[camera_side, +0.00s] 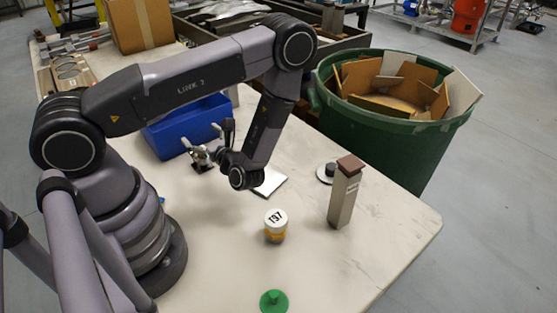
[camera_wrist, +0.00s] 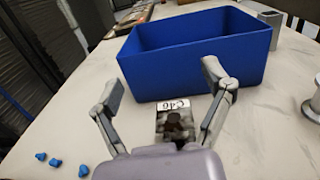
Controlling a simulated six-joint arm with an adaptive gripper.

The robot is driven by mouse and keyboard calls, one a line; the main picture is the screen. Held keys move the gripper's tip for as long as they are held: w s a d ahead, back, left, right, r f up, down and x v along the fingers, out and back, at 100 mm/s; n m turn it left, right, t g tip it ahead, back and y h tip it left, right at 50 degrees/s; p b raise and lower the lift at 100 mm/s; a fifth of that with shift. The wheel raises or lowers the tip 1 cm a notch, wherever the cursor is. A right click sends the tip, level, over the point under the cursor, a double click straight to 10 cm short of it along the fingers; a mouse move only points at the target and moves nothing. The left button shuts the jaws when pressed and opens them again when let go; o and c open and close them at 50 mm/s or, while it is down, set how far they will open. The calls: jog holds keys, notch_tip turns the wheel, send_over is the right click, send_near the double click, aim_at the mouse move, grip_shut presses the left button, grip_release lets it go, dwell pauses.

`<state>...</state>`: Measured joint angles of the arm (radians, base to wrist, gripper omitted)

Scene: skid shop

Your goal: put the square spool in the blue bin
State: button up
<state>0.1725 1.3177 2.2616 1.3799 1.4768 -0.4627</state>
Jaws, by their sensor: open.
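The blue bin (camera_side: 185,128) stands on the table behind my gripper (camera_side: 208,143); in the wrist view the bin (camera_wrist: 200,72) is just ahead of the fingers. My gripper is open, its fingers (camera_wrist: 158,95) spread wide. A small grey squarish piece labelled C46 (camera_wrist: 173,108), with a dark middle, lies between and slightly beyond the fingers, with gaps on both sides. It looks like the square spool, but its shape is partly hidden by my gripper. In the side view my gripper and arm mostly cover that spot.
Small blue bits (camera_wrist: 55,162) lie left. A green barrel (camera_side: 385,140) stands beyond the table.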

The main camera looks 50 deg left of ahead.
jog(key=s+d+r+n+t+h, duration=0.2)
jog(key=s+d+r+n+h, duration=0.1)
jog(key=r, duration=0.6)
jog(key=s+d+r+n+t+h, duration=0.1)
jog(key=s+d+r+n+h, duration=0.2)
jog(key=d+r+n+h, duration=0.3)
jog(key=s+d+r+n+t+h, duration=0.2)
jog(key=d+r+n+h, duration=0.3)
jog(key=r, duration=0.9)
jog(key=s+n+h, duration=0.1)
jog(key=n+h, duration=0.2)
jog(key=shift+s+d+r+t+h, duration=0.2)
jog(key=shift+s+t+h, duration=0.1)
jog(key=shift+s+d+r+t, duration=0.15)
jog(key=shift+d+r+t, duration=0.1)
jog(key=shift+r+t, duration=0.1)
jog(key=c, duration=0.3)
